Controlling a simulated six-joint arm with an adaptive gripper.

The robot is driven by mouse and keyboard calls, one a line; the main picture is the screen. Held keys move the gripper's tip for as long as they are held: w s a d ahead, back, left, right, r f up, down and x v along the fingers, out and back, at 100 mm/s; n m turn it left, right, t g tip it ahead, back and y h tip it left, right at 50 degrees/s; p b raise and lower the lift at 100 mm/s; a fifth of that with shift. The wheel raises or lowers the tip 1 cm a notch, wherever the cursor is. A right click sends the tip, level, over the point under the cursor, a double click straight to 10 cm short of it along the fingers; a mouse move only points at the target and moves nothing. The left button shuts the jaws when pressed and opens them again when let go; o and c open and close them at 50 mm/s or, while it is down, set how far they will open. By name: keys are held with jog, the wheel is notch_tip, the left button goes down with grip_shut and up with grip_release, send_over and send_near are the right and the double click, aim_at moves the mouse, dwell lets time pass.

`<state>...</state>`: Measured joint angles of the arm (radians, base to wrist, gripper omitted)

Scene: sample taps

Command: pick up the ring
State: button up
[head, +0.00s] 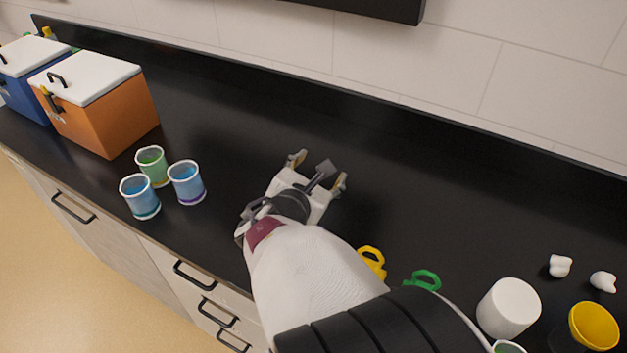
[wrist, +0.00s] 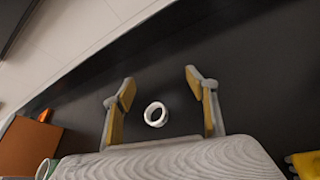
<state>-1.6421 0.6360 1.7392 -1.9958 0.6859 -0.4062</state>
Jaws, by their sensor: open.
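A small white ring (wrist: 147,115) lies on the black counter (wrist: 240,80) in the wrist view. It sits between the two spread fingers of my gripper (wrist: 160,84), with dark counter showing on both sides of it. In the head view my gripper (head: 319,168) is over the middle of the counter, its fingers apart. The ring cannot be made out in the head view; my gripper seems to hide it. My gripper is open and empty.
Several coloured cups (head: 186,183) stand to the left, before an orange box (head: 112,122) and a blue box (head: 26,68). Yellow (head: 371,262) and green (head: 423,280) pieces, a white cylinder (head: 509,308) and a yellow bowl (head: 594,326) are to the right. The counter's back middle is clear.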

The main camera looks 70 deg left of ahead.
jog(key=s+f+n, duration=0.2)
jog(key=s, duration=0.1)
jog(key=s+f+n+g, duration=0.1)
jog(key=s+f+n, duration=0.1)
jog(key=f, duration=0.1)
jog(key=s+f+n+g+y, duration=0.1)
jog(key=s+f, duration=0.2)
jog(key=shift+s+d+n, duration=0.3)
jog(key=shift+n, duration=0.1)
jog(key=shift+f, duration=0.1)
jog(key=shift+x, duration=1.35)
jog(key=shift+w, duration=0.1)
jog(key=shift+w+a+f, duration=0.2)
jog(key=shift+w+a, duration=0.25)
jog(key=shift+a, duration=0.1)
jog(key=shift+w+a+f, duration=0.2)
jog(key=shift+w+a, duration=0.3)
jog(key=shift+x, duration=1.15)
